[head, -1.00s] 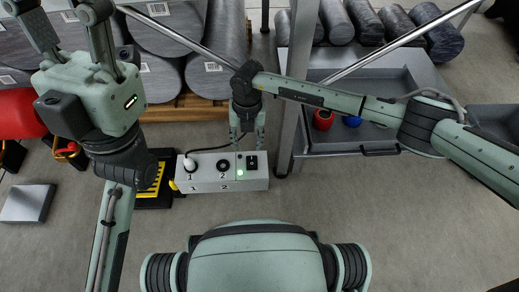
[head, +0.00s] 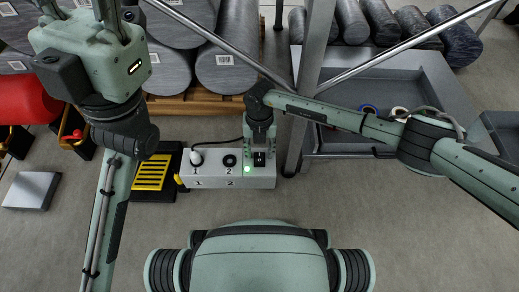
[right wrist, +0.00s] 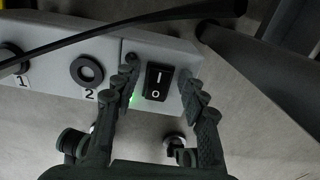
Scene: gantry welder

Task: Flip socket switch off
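The socket box (head: 212,183) is a light grey block with sockets numbered 1 and 2, a white plug in socket 1 and a lit green light (head: 247,169). Its black rocker switch (head: 260,159), marked I and O, is at the right end. It also shows in the right wrist view (right wrist: 157,82). My right gripper (head: 259,150) is over this end. In the right wrist view its fingers (right wrist: 160,70) are apart, one on either side of the switch, with nothing between them; contact cannot be told. My left gripper (head: 80,10) is raised at top left, its fingers apart and cut off by the frame.
A grey metal post (head: 308,90) stands just right of the box. A black cable (head: 222,145) runs behind it. A yellow-and-black item (head: 152,172) is at its left. Wrapped rolls (head: 180,70) lie behind. The floor in front is clear.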

